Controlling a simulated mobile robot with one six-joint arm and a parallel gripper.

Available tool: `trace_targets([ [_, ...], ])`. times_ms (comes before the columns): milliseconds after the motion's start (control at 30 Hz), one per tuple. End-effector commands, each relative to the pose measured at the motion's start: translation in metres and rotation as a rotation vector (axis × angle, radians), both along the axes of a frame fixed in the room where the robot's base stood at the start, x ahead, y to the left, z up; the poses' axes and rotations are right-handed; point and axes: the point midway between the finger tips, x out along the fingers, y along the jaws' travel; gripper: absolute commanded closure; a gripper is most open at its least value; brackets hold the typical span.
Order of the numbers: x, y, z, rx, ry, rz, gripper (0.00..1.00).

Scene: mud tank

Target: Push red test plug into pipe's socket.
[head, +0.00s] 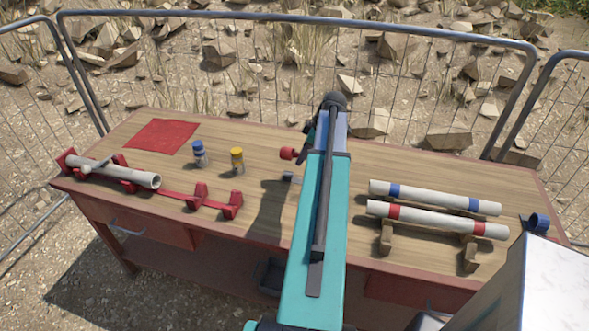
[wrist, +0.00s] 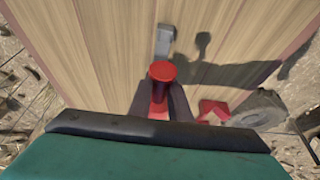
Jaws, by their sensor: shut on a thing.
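The red test plug (head: 288,153) shows at the left of my arm in the head view, above the middle of the table. In the wrist view the plug (wrist: 162,72) sits between the two dark fingers of my gripper (wrist: 161,92), which is shut on it. Its round red end faces the camera. A plain grey pipe (head: 118,173) lies in red clamps at the table's left, its open end toward the right. It is well apart from the plug. My arm hides most of the gripper in the head view.
Two empty red clamps (head: 232,206) stand right of the pipe. Blue-capped (head: 199,155) and yellow-capped (head: 237,161) jars stand behind. A small grey block (head: 290,177) lies near the plug. Blue-banded (head: 435,198) and red-banded (head: 438,220) pipes lie at right. Mesh fence (head: 430,80) encloses the back.

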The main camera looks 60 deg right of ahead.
Motion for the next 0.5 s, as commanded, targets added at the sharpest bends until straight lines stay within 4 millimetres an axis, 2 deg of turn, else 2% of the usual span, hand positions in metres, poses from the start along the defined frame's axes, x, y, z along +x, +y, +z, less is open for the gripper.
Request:
trace_targets([
  [500,0.0051,0.0036,0.0037,-0.001,0.000,0.001,0.97],
])
